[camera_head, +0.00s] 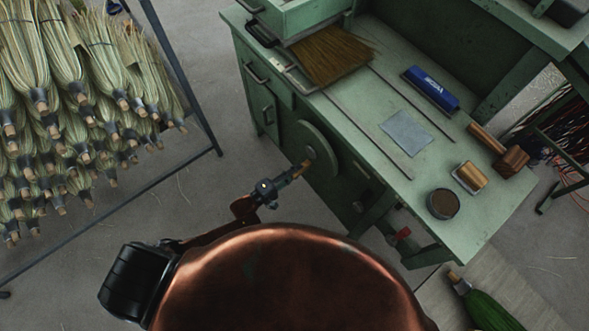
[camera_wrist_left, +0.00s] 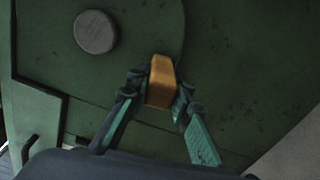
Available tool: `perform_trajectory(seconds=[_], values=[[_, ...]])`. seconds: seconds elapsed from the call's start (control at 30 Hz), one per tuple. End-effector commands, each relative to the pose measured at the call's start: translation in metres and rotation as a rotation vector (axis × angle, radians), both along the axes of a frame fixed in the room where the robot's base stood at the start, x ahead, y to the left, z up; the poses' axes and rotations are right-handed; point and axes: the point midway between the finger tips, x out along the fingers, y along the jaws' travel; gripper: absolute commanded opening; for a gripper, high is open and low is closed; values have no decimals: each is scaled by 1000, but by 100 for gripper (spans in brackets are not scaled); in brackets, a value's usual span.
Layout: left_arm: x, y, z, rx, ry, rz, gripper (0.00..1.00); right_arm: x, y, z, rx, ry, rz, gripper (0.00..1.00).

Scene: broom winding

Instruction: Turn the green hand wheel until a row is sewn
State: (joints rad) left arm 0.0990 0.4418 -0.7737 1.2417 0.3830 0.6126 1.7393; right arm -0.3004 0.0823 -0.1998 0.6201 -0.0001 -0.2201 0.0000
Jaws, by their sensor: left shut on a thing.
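The green hand wheel (camera_head: 314,148) is mounted on the front of the green bench (camera_head: 262,92). Its orange-brown handle (camera_head: 305,165) sticks out from the wheel. My left gripper (camera_head: 300,169) is at this handle, with its fingers shut on it. In the left wrist view the handle (camera_wrist_left: 161,82) sits between the two fingers (camera_wrist_left: 158,100), and the wheel's round grey hub (camera_wrist_left: 95,32) is up and left of it. A broom head of brown bristles (camera_head: 333,56) lies on the bench top at the back left. My right gripper is not in view.
A rack of brooms (camera_head: 70,90) stands left. A green broom (camera_head: 485,308) lies at lower right. Floor between rack and bench is clear.

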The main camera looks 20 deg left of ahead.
Motion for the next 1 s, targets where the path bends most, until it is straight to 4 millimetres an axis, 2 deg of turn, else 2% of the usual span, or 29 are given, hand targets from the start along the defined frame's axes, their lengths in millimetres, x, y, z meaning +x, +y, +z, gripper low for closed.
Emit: perform_trajectory(seconds=[0.37,0.4,0.63,1.0], values=[[0,0,-1,-4,5,2,0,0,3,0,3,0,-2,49],[0,0,-1,-4,5,2,20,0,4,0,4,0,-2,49],[0,0,0,-3,4,1,36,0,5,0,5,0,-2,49],[-4,3,0,-3,3,1,38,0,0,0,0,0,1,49]])
